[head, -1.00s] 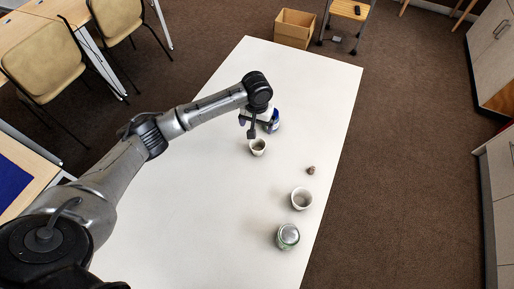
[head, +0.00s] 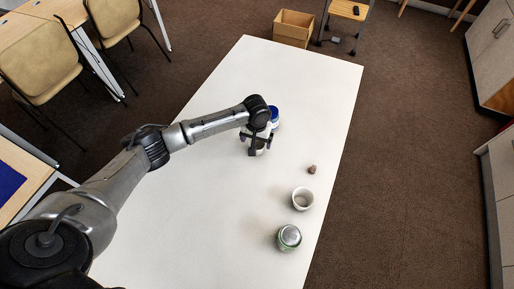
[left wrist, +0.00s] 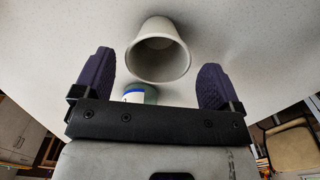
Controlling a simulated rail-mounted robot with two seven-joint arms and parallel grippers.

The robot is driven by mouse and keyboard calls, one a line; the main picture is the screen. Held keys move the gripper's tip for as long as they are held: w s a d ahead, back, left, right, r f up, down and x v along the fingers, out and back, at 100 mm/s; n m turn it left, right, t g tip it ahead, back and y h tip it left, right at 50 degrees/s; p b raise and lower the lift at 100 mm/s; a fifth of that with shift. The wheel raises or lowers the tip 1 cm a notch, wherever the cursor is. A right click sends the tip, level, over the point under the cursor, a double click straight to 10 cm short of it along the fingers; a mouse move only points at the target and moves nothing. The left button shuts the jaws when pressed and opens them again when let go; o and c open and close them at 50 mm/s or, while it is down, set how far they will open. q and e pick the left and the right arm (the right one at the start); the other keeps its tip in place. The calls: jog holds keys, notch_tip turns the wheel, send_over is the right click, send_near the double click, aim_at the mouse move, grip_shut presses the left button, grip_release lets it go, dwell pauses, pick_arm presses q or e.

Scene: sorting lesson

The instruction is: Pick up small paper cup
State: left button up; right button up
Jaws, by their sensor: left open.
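A small paper cup (head: 257,149), whitish, stands upright on the white table and is partly hidden by my left gripper (head: 256,142) in the head view. In the left wrist view the cup (left wrist: 160,52) shows its open mouth, between and just beyond the purple fingertips. My left gripper (left wrist: 155,82) is open, with a finger on each side of the cup and gaps to both sides. A second, larger whitish cup (head: 302,199) stands near the right edge of the table. My right gripper is not in view.
A blue-and-white container (head: 275,116) stands just behind the small cup. A small brown object (head: 311,169) and a green jar with a grey lid (head: 288,238) are near the right edge of the white table (head: 190,215). The table's left side is clear.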

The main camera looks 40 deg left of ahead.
aim_at(257, 145)
pick_arm(q)
notch_tip(257, 145, down, 4)
jog(key=shift+d+r+b, duration=0.15)
jog(key=shift+r+b, duration=0.1)
jog(key=shift+b, duration=0.2)
jog(key=shift+c, duration=0.2)
jog(key=c, duration=0.9)
jog(key=shift+r, duration=0.2)
jog(key=shift+c, duration=0.2)
